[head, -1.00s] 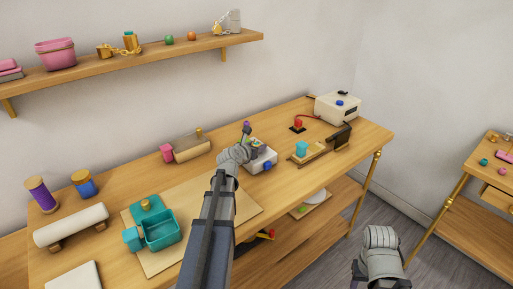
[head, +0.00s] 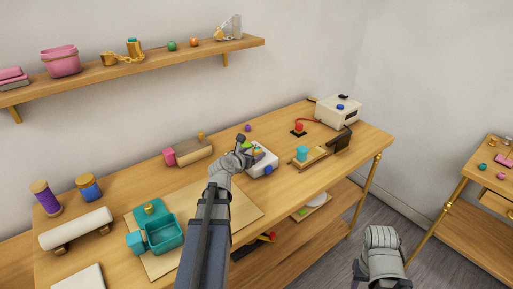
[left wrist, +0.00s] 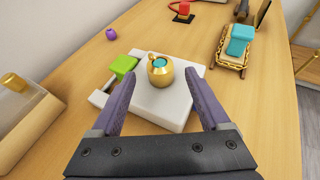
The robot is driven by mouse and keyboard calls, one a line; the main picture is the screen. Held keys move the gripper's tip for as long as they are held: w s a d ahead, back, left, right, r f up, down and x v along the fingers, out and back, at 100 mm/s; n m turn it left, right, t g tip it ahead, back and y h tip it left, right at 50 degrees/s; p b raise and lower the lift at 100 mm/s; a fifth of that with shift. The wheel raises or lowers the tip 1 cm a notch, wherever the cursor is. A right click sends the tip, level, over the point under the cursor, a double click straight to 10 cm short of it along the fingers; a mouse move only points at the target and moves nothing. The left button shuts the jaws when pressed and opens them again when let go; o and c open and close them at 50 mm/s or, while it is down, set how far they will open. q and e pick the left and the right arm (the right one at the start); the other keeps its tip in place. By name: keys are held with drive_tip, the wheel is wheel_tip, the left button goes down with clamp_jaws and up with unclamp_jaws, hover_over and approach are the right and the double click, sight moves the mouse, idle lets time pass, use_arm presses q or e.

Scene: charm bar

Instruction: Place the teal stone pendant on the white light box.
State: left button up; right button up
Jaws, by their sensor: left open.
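The teal stone pendant (left wrist: 160,71) is a round gold piece with a teal stone in its top and a small loop. In the left wrist view it rests on the white light box (left wrist: 172,108). The box also shows in the head view (head: 263,164), with a blue knob at its front. My left gripper (left wrist: 160,86) is open, its two purple-grey fingers on either side of the pendant with gaps between. In the head view this gripper (head: 250,153) is over the box and partly hides it. My right arm shows at the lower right, but its fingers are not visible.
A green block (left wrist: 123,66) sits at the box's left edge. A purple bead (left wrist: 111,34) lies behind it. A teal tray (head: 164,236) stands at the front left. A cream device (head: 338,111) is at the back right.

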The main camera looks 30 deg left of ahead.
use_arm(q)
drive_tip(key=p+v, duration=0.1)
drive_tip(key=v, duration=0.5)
drive_tip(key=shift+p, duration=0.4)
drive_tip(key=shift+s, duration=0.15)
